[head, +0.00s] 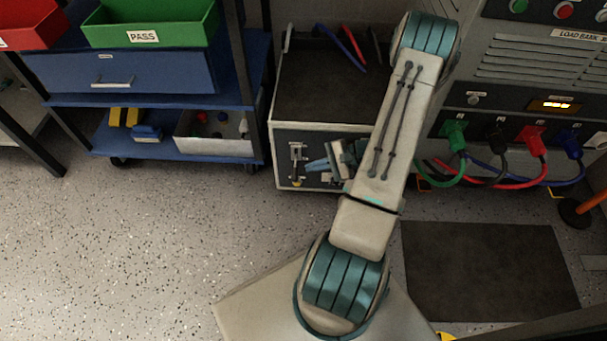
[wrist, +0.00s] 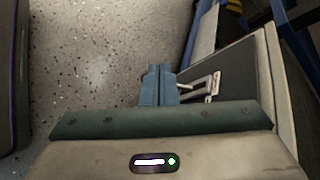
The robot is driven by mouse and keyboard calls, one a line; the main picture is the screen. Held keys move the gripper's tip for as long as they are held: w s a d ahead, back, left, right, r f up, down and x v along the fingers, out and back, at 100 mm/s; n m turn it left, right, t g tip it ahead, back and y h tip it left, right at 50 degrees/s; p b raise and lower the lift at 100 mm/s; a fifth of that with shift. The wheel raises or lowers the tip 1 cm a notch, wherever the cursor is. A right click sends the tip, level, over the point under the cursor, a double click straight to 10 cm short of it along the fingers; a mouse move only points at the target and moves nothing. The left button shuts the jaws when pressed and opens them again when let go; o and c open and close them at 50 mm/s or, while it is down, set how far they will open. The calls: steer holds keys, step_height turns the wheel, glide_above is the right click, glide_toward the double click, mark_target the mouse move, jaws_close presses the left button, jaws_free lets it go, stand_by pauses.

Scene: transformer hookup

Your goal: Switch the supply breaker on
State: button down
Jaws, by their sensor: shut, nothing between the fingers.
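A light metal lever switch (head: 296,156) that looks like the supply breaker is on the dark front panel of a low cabinet (head: 283,125). It also shows in the wrist view (wrist: 205,86), just right of my fingers. Its label and its on or off position cannot be read. My gripper (head: 312,166) is in front of the panel, a little right of the lever in the head view. In the wrist view the blue fingers (wrist: 158,74) are together and empty. I cannot tell whether they touch the lever.
The load bank (head: 510,50) stands at the right, with green, black, red and blue plugs and cables. Loose cables (head: 341,48) lie on the cabinet top. A blue shelf cart (head: 150,75) with bins stands at the left. The floor (head: 140,240) at the left is clear.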

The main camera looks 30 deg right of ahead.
mark_target(295, 167)
steer(key=s+d+f+m+t+h, duration=0.2)
steer(key=d+f+m+t, duration=0.1)
steer(key=f, duration=0.4)
steer(key=shift+d+m, duration=0.7)
steer(key=shift+d, duration=0.2)
steer(key=shift+f, duration=0.1)
steer(key=b+x, duration=0.3)
steer(key=x, duration=0.7)
